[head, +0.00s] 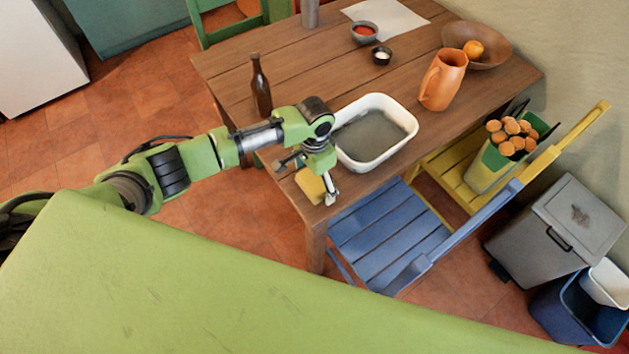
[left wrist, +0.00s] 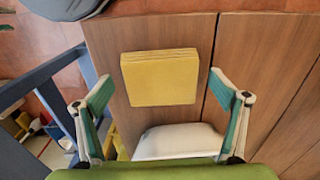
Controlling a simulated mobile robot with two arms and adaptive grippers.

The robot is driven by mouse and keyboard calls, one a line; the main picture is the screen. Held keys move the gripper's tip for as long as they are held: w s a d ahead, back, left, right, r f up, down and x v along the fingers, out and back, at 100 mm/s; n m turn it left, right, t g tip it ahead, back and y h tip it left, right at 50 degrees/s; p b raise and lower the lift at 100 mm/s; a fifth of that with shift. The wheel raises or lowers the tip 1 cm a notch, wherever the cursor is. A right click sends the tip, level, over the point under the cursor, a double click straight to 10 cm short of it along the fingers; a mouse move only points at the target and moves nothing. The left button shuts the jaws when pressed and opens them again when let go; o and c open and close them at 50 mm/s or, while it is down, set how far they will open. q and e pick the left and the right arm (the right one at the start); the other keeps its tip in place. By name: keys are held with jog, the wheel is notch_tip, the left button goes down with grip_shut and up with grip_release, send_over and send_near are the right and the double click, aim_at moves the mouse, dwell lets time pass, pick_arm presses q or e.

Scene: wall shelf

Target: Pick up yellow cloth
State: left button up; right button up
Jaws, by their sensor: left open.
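The yellow cloth (left wrist: 160,78) is a folded square lying flat on the wooden table in the left wrist view. In the head view the cloth (head: 311,184) shows near the table's front corner, partly hidden by my gripper. My left gripper (head: 308,180) is over it from above. In the left wrist view my left gripper (left wrist: 166,95) is open, with one finger on each side of the cloth and apart from it. Nothing is between the fingers' pads in contact. My right gripper is not in view.
A white basin (head: 375,132) stands on the table (head: 300,62) close beside my gripper. A brown bottle (head: 261,86) and an orange jug (head: 443,79) stand farther back. A blue chair (head: 391,232) is at the table's front side.

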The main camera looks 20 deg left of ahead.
aim_at(316, 181)
pick_arm(q)
jog(key=c, duration=1.1)
jog(key=shift+o, duration=0.2)
jog(key=shift+r, duration=0.45)
jog(key=r, duration=0.2)
jog(key=shift+d+r, duration=0.25)
jog(key=shift+r, duration=0.1)
jog(key=s+d+r+b, duration=0.3)
jog(key=s+d+r, duration=0.4)
jog(key=d+r, duration=0.2)
jog(key=d, duration=0.2)
jog(key=shift+d+r, duration=0.2)
jog(key=shift+d, duration=0.15)
